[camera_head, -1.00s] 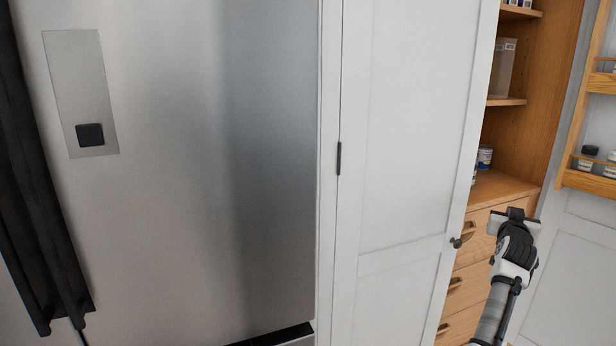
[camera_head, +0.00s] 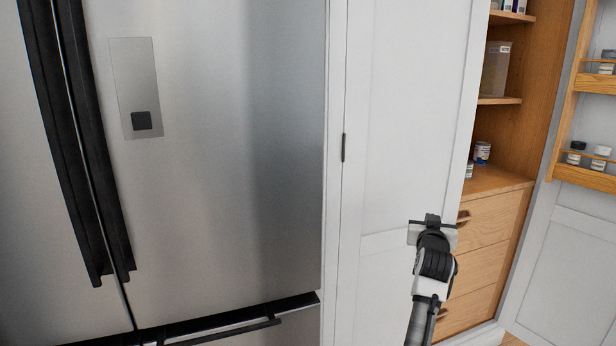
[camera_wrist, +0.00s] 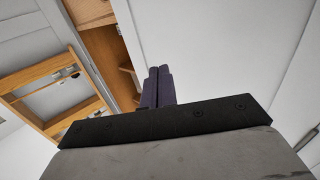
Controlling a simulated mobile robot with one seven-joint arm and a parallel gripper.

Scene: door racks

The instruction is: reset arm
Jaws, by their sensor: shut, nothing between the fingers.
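My gripper (camera_head: 433,222) is in front of the lower part of the white cabinet door (camera_head: 400,120) in the head view. In the wrist view its two dark fingers (camera_wrist: 157,80) lie side by side, shut and empty. The white door also shows behind and to the right of the fingers in the wrist view (camera_wrist: 220,50). I cannot tell whether the gripper touches the door. The door's knob is not visible now; my arm is in front of that area.
A steel refrigerator (camera_head: 230,150) with black handles (camera_head: 95,180) stands at the left. Wooden shelves (camera_head: 500,100) and drawers (camera_head: 490,235) are open to view at the right. Another door with wooden racks (camera_head: 588,172) holding small jars stands open at the far right.

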